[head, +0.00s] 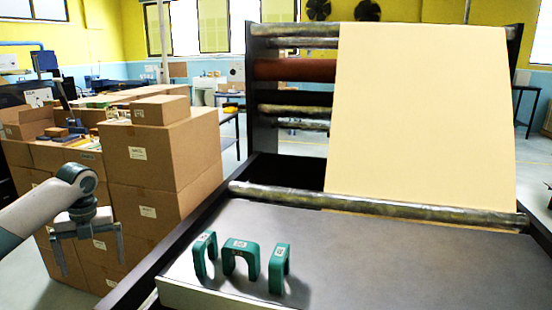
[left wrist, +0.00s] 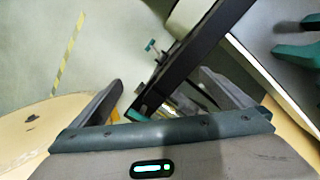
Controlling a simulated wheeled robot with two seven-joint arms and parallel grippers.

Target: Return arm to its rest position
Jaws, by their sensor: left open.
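My left arm comes in from the left in the head view, and its gripper (head: 92,266) hangs with the fingers pointing down. The fingers are spread wide with nothing between them. The gripper is left of the machine's table, in front of the stacked cartons. In the left wrist view the two fingers of my left gripper (left wrist: 160,80) are also apart and empty, above the floor and the dark machine frame. My right arm and gripper are not in view.
Cardboard cartons (head: 160,150) are stacked behind my left gripper. Three green arch-shaped pieces (head: 241,246) stand on the grey table (head: 370,265). A kraft paper sheet (head: 425,110) hangs over the machine's rollers. The table's right part is clear.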

